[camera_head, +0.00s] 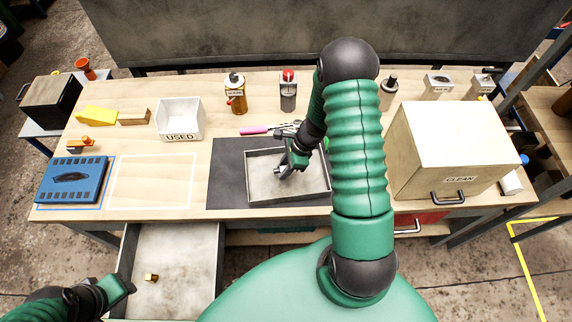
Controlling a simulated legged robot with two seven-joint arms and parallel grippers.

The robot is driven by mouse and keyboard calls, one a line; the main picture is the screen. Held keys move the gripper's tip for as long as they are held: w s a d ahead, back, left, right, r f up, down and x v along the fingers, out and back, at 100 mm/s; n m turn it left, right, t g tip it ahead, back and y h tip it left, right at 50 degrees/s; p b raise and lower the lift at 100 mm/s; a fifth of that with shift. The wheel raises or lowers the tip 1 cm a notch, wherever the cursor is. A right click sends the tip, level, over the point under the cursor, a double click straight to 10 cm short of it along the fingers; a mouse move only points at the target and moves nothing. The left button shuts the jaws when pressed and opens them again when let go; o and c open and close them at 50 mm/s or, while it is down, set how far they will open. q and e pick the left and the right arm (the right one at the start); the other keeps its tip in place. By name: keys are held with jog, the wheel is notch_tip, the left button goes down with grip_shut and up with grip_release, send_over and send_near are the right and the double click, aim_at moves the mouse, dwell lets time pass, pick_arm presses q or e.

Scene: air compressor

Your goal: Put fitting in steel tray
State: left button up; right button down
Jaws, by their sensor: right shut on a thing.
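The steel tray (262,187) lies on a dark mat at the middle of the bench. My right gripper (280,171) reaches down over the tray. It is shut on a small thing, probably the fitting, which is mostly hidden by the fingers. I cannot tell whether that thing touches the tray floor. A small brass piece (151,277) lies in the open drawer at the lower left. My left gripper (128,287) is low at the left, by the drawer's left side, and its jaws are not clear.
The open drawer (190,250) juts out below the bench. A white USED bin (180,120), a blue pad (72,181) and a yellow wedge (97,115) stand left. A large CLEAN box (450,140) stands right. Bottles line the back. The outlined area (152,180) is clear.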

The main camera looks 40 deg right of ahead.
jog(key=d, duration=0.1)
jog(key=w+d, duration=0.1)
jog(key=shift+d+f, duration=0.15)
jog(key=shift+d, duration=0.25)
jog(key=x, duration=0.3)
jog(key=shift+s+d+f+p, duration=0.15)
jog(key=shift+s+p, duration=0.2)
jog(key=shift+f, duration=0.25)
jog(key=c, duration=1.1)
grip_release()
jog(key=shift+c, duration=0.2)
